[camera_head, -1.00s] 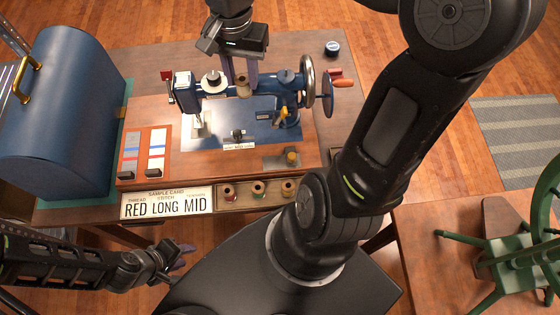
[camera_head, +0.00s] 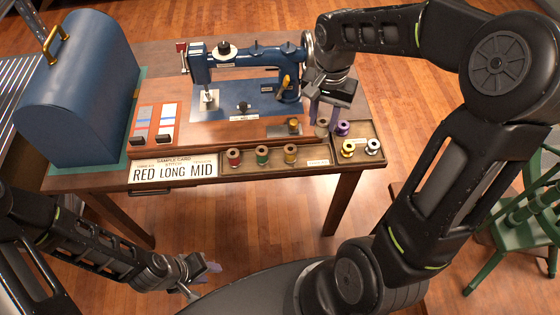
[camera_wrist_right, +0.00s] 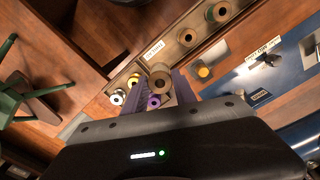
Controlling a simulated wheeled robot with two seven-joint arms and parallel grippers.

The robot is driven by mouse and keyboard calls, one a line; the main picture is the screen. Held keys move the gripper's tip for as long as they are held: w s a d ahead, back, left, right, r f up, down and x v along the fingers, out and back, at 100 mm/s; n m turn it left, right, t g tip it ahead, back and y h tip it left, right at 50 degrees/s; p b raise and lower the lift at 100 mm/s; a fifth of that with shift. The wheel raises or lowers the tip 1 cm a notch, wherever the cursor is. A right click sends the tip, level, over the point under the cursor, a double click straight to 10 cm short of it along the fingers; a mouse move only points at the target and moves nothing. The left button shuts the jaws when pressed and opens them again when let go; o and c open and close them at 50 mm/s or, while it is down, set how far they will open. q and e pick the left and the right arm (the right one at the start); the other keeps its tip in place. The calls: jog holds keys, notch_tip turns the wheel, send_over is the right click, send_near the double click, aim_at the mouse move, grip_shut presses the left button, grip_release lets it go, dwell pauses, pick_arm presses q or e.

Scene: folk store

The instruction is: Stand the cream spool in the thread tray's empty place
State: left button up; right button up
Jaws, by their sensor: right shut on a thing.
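My right gripper (camera_head: 326,112) is shut on the cream spool (camera_head: 322,128), which looks roughly upright at the right section of the thread tray (camera_head: 362,129). In the right wrist view the cream spool (camera_wrist_right: 160,77) shows at the fingertips, overlapping that section. Purple (camera_head: 342,129), yellow (camera_head: 348,149) and white (camera_head: 373,147) spools stand in this section. I cannot tell whether the spool touches the tray floor. My left gripper (camera_head: 200,275) hangs low, away from the table; its opening is unclear.
Red (camera_head: 234,158), green (camera_head: 262,156) and tan (camera_head: 290,154) spools stand in the tray's left section. The blue sewing machine (camera_head: 245,62) stands behind. A small yellow-topped part (camera_head: 294,125) sits close left of my right gripper. A sample card (camera_head: 173,172) lies left.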

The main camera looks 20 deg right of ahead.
notch_tip(320, 180, down, 6)
jog(key=shift+f, duration=0.1)
jog(key=shift+s, duration=0.1)
dwell(0.3)
jog(key=shift+f, duration=1.85)
jog(key=shift+f, duration=0.15)
jog(key=o, duration=0.9)
notch_tip(320, 180, up, 12)
jog(key=shift+r, duration=0.2)
